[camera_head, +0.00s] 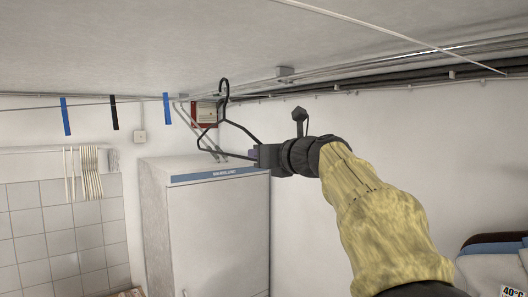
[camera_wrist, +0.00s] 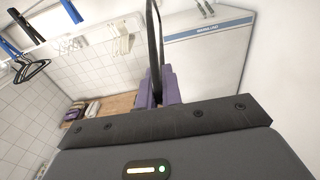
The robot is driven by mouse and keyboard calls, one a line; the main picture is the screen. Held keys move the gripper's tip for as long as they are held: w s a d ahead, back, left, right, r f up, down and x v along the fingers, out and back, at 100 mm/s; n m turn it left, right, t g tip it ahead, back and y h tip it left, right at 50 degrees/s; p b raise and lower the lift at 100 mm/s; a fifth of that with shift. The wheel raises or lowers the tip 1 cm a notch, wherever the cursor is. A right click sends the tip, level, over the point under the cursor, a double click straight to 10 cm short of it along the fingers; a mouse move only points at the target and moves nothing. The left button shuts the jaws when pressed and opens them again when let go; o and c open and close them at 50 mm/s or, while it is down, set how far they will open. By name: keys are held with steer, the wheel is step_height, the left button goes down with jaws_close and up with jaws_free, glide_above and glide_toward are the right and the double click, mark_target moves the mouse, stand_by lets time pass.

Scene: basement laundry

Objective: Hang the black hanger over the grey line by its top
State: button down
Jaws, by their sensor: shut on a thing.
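The black hanger (camera_head: 241,127) is held by its lower right corner, its hook upright above its sloping shoulders. In the head view the hook top stands near the ceiling pipes in the picture; I cannot tell whether it touches anything. My gripper (camera_head: 259,155) is shut on the hanger, in front of the cabinet. In the wrist view the dark hanger bar (camera_wrist: 157,45) rises between the purple fingertips (camera_wrist: 158,90). A thin grey line (camera_head: 90,104) with blue and black pegs runs at the upper left, behind and left of the hanger.
A tall white cabinet (camera_head: 213,225) stands behind the hanger. Pale hangers (camera_head: 90,172) hang at left. Dark hangers (camera_wrist: 30,68) show in the wrist view. A pale cord (camera_head: 390,37) crosses below the ceiling at upper right.

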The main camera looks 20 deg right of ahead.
steer(key=shift+f+b, duration=1.9)
steer(key=shift+f, duration=0.15)
steer(key=c, duration=1.5)
jaws_free()
steer(key=b+v, duration=0.5)
steer(key=v, duration=1.2)
steer(key=shift+s, duration=0.15)
